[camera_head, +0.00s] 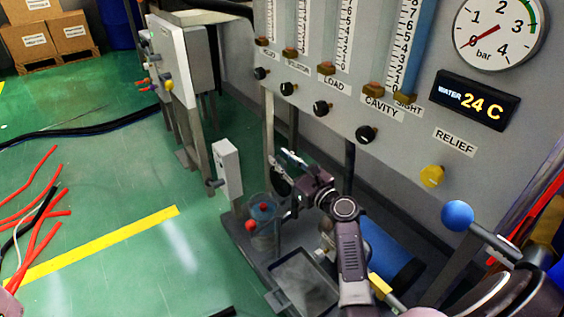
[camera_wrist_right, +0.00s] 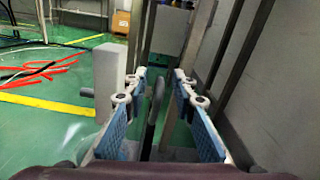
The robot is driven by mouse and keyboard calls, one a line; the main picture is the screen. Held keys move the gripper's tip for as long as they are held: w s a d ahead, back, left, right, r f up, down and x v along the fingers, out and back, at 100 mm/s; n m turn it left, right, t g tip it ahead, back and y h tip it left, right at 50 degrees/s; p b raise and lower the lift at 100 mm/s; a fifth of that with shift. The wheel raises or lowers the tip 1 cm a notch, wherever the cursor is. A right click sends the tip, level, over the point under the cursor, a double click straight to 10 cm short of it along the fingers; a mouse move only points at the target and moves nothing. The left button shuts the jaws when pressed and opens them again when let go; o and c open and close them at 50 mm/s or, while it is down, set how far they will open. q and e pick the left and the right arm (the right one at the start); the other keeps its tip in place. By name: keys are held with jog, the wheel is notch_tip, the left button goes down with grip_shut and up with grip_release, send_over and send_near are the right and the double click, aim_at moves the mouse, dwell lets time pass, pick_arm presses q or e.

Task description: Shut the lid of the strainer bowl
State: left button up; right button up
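The strainer bowl (camera_head: 264,228) is a clear cup with a red knob inside, low on the skid in the head view. A dark round disc (camera_head: 280,183), which looks like its raised lid, stands steeply tilted above and behind the bowl. In the right wrist view the disc (camera_wrist_right: 154,112) is seen nearly edge-on, between the fingers. My right gripper (camera_head: 288,171) is at the disc, and part of the disc is hidden by it. In the wrist view its blue-padded fingers (camera_wrist_right: 157,95) are apart, with gaps on both sides of the disc. My left gripper is not seen.
A grey post box (camera_head: 227,168) stands left of the bowl. A grey tray (camera_head: 303,284) and a blue cylinder (camera_head: 388,252) lie in front and to the right. The gauge panel (camera_head: 400,140) rises behind. Red cables (camera_head: 40,222) lie on the open green floor.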

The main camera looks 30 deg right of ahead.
grip_shut()
dwell(0.3)
jog(key=shift+a, duration=0.1)
jog(key=a+f+n, duration=0.2)
jog(key=a+n, duration=0.5)
jog(key=a, duration=0.1)
jog(key=shift+s, duration=0.35)
jog(key=shift+a, duration=0.15)
dwell(0.3)
